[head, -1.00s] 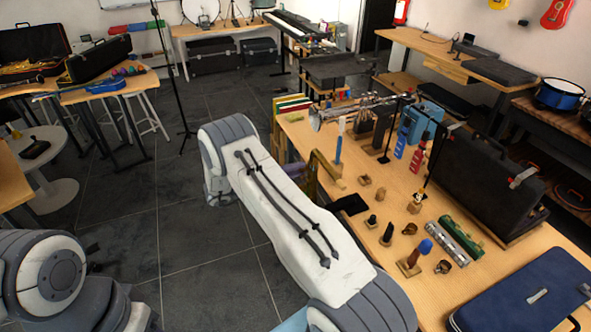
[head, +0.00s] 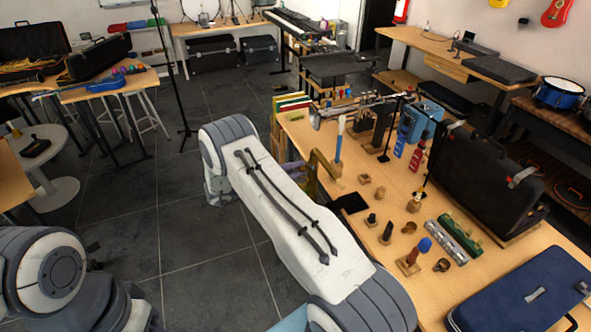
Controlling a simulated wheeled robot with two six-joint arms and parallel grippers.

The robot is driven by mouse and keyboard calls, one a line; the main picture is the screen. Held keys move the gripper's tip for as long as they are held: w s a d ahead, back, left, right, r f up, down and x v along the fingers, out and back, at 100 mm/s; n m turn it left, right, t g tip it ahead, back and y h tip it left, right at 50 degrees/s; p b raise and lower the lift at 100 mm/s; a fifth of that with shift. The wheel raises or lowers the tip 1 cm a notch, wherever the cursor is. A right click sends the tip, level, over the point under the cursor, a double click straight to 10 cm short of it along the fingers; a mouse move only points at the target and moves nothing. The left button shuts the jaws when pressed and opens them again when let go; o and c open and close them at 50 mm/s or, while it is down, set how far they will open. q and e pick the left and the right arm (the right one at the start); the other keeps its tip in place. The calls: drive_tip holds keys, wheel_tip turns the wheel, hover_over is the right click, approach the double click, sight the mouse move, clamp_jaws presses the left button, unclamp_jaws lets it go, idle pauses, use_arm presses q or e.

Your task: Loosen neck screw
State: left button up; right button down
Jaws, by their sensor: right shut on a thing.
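A long silver wind instrument (head: 352,108) lies across dark supports near the far end of the right wooden table (head: 385,205). It is small in the view, and I cannot make out its neck screw. My right arm's big white link crosses the middle of the view, left of the table. I see no fingers of my right gripper; the arm may be covering them. Only a rounded joint of my left arm shows at the lower left, and its gripper is out of the picture.
A blue-tipped upright stick (head: 339,138), small wooden and dark parts, and a red-and-blue-topped peg (head: 424,246) stand on the table. A blue case (head: 525,300) is at the front right.

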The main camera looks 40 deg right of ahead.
drive_tip(key=c, duration=0.7)
unclamp_jaws()
drive_tip(key=b+v, duration=0.4)
drive_tip(key=v, duration=0.6)
drive_tip(key=shift+w+a, duration=0.15)
drive_tip(key=shift+a, duration=0.1)
